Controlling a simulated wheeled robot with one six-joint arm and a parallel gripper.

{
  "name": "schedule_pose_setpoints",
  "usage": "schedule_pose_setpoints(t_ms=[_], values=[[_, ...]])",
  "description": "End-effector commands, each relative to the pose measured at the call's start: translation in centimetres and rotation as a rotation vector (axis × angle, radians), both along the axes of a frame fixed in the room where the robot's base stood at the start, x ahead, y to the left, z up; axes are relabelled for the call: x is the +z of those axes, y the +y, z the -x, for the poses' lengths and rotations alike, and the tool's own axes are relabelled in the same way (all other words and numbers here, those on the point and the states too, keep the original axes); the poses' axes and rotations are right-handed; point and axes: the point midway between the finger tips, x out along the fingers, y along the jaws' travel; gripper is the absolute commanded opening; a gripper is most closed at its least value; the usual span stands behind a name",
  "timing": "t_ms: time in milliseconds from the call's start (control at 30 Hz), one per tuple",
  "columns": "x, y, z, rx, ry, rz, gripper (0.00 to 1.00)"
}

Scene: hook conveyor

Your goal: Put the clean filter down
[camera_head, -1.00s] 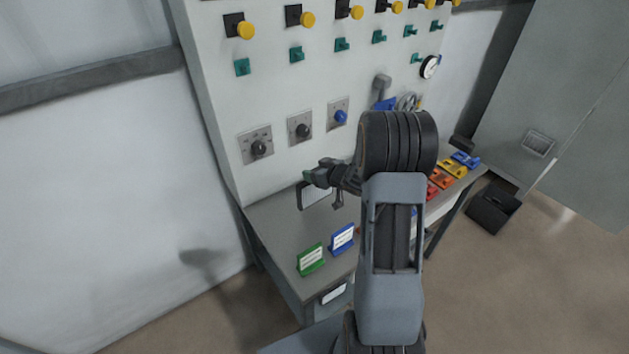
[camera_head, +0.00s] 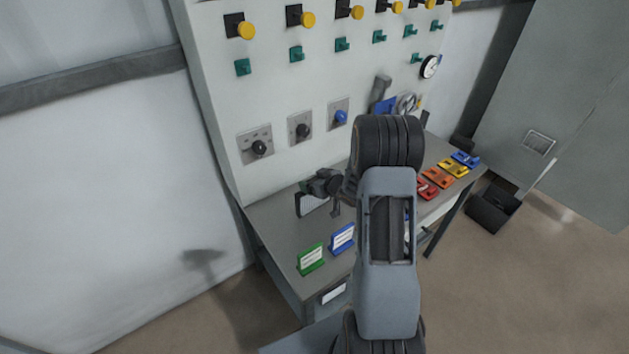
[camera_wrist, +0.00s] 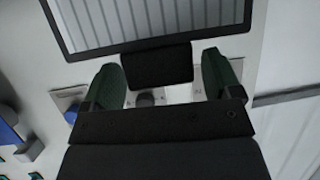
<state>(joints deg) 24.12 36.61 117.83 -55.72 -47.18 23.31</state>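The clean filter (camera_head: 312,205) is a pale pleated panel in a dark frame, low over the left part of the grey worktop (camera_head: 278,230), close to the panel. I cannot tell whether its lower edge touches the worktop. In the wrist view the filter's pleats (camera_wrist: 150,20) fill the top, with a black tab (camera_wrist: 158,68) between my fingers. In the head view my gripper (camera_head: 318,184) is just above the filter, partly hidden by my wrist.
A green sign (camera_head: 311,259) and a blue sign (camera_head: 342,238) stand near the worktop's front edge. Coloured blocks (camera_head: 438,177) line its right end. The white panel (camera_head: 215,90) with knobs and hooks rises behind. A dark bin (camera_head: 494,207) stands on the floor.

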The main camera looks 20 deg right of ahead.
Motion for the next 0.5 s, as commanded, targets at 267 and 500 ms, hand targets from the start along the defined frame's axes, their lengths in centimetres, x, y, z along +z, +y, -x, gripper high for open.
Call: schedule_pose_setpoints(t_ms=[267, 500], values=[[0.1, 0.0, 0.0, 0.000, 0.000, 0.000, 0.90], [1.2, -0.7, 1.7, -0.004, 0.000, 0.001, 0.90]])
